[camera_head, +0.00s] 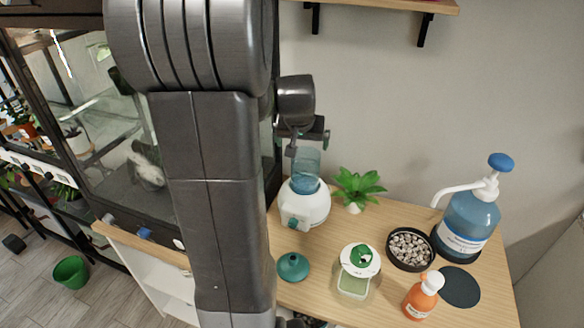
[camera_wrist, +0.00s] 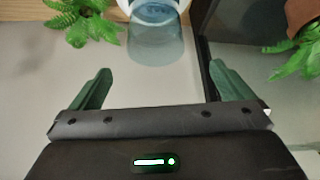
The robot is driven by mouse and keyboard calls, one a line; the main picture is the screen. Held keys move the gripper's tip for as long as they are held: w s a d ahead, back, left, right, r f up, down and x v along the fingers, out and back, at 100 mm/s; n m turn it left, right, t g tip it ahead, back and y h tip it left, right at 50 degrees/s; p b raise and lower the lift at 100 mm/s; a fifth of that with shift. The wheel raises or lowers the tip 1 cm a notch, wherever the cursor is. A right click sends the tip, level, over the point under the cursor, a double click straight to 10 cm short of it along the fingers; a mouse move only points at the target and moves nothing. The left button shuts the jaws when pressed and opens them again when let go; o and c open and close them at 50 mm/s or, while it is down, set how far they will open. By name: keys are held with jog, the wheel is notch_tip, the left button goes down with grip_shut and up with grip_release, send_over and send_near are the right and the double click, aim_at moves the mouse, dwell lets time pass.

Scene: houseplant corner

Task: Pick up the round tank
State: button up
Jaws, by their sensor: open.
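The round tank (camera_head: 306,165) is a clear blue, cylinder-like vessel on a white rounded base unit (camera_head: 304,206) with a teal knob, at the back left of the wooden table. In the wrist view the tank (camera_wrist: 155,42) lies ahead of the fingers, near the top centre. My gripper (camera_head: 309,142) is at the tank's upper end, partly hidden by my arm. In the wrist view my gripper (camera_wrist: 160,82) is open, its two green fingers wide apart with nothing between the tips.
A small plant (camera_head: 357,187) stands right of the base unit. A teal cap (camera_head: 293,267), a white-lidded clear container (camera_head: 353,285), a bowl of pebbles (camera_head: 409,249), an orange bottle (camera_head: 421,297) and a blue pump bottle (camera_head: 468,222) share the table. A glass cabinet (camera_head: 120,170) stands left.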

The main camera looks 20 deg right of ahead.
send_near(306, 162)
jog(key=f, duration=0.1)
jog(key=shift+s+f+p+x, duration=0.15)
jog(key=shift+p+x, duration=0.25)
jog(key=shift+x, duration=0.45)
jog(key=shift+s+f+p+x, duration=0.15)
jog(key=shift+p+x, duration=0.3)
jog(key=shift+x, duration=0.45)
jog(key=shift+s+r+p+x, duration=0.15)
jog(key=shift+p+x, duration=0.25)
jog(key=shift+x, duration=0.45)
jog(key=shift+a+f, duration=0.1)
jog(key=shift+f, duration=0.05)
jog(key=shift+c, duration=0.2)
jog(key=c, duration=1.4)
